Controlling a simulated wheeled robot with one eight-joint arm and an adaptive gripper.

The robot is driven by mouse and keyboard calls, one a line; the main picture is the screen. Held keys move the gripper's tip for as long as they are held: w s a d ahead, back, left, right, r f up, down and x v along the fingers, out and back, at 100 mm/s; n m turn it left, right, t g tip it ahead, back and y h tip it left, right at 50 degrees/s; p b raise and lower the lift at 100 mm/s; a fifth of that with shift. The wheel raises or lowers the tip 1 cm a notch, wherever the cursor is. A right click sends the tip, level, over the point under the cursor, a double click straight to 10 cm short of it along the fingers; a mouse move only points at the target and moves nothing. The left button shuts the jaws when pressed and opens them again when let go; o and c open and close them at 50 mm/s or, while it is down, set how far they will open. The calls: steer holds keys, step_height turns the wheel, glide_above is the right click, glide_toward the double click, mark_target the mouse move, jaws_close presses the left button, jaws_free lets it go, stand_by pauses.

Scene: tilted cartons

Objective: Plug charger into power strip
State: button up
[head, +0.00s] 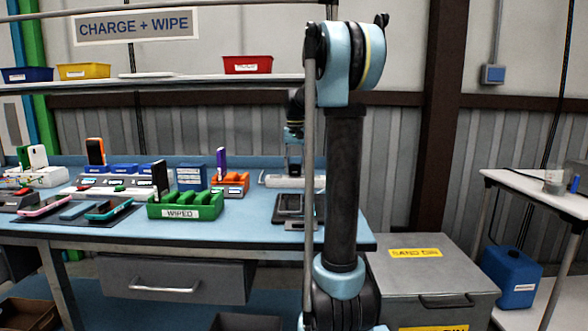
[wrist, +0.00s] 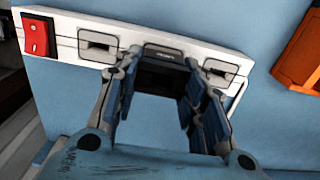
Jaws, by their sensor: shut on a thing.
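The white power strip (wrist: 68,38) runs across the top of the wrist view, with a red switch (wrist: 34,37) at its left end and sockets along it. My gripper (wrist: 163,75) is shut on a dark charger (wrist: 162,82), which sits between the fingertips over the middle of the strip. Whether its prongs are in a socket is hidden. In the head view the strip (head: 275,181) lies at the back right of the blue table, with my gripper (head: 293,160) above it, partly hidden by my arm.
An orange holder (wrist: 302,65) stands right of the strip in the wrist view. In the head view, a green "WIPED" rack (head: 185,208) with a dark phone and a dark tray (head: 288,207) stand nearer the front. A shelf (head: 150,81) with bins runs above the table.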

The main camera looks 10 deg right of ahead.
steer(key=shift+f, duration=0.25)
stand_by(0.4)
steer(key=o, duration=1.1)
steer(key=shift+o, duration=0.2)
step_height(320, 180, up, 12)
steer(key=shift+f, duration=0.1)
